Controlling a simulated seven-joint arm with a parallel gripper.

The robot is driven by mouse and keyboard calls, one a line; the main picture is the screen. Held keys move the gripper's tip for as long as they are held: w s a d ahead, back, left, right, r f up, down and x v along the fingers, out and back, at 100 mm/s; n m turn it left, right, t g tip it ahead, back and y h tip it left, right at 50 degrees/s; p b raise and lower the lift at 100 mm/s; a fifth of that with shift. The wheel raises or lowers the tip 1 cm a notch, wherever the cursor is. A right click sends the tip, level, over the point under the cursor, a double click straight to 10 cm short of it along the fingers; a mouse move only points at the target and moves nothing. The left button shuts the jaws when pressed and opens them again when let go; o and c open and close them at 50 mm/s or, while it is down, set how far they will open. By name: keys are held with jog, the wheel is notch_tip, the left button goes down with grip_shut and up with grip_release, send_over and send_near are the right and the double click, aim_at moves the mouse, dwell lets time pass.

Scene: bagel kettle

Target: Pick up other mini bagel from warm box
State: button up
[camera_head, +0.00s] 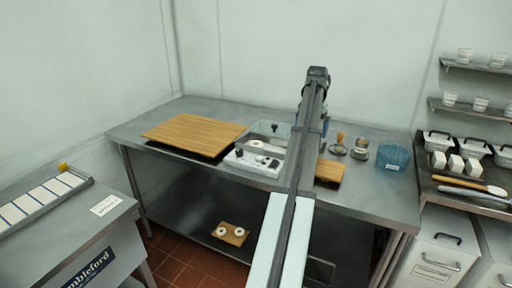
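A box with clear walls (270,130) and a white base (248,167) stands on the steel table, left of my arm; it looks like the warm box. Pale shapes (256,144) show in it, too small to tell if one is a mini bagel. Two pale ring shapes (222,231) (238,232), like mini bagels, lie on a small wooden board (229,240) on the lower shelf. My arm reaches over the table, right of the box, and bends down at its far end. My gripper is hidden behind the arm, so its fingers and any load cannot be seen.
A large wooden board (195,134) lies left on the table (345,200). A smaller board (330,171), wooden-handled tool (340,140), metal jar (361,147) and blue bowl (393,157) are right of my arm. A counter with trays (438,142) stands at the right.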

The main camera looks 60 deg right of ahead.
jog(key=w+a+n, duration=0.1)
jog(key=w+n, duration=0.2)
jog(key=w, duration=1.6)
jog(key=n+h, duration=0.1)
jog(key=n, duration=0.1)
send_near(256, 142)
jog(key=f, duration=0.2)
jog(key=s+f, duration=0.1)
jog(key=shift+a+f+t, duration=0.25)
jog(key=shift+a+t, duration=0.05)
jog(key=shift+a, duration=0.1)
jog(key=shift+w+d+f, duration=0.1)
jog(key=shift+w+f, duration=0.05)
jog(key=shift+f, duration=2.5)
jog(key=shift+c, duration=0.4)
jog(key=c, duration=1)
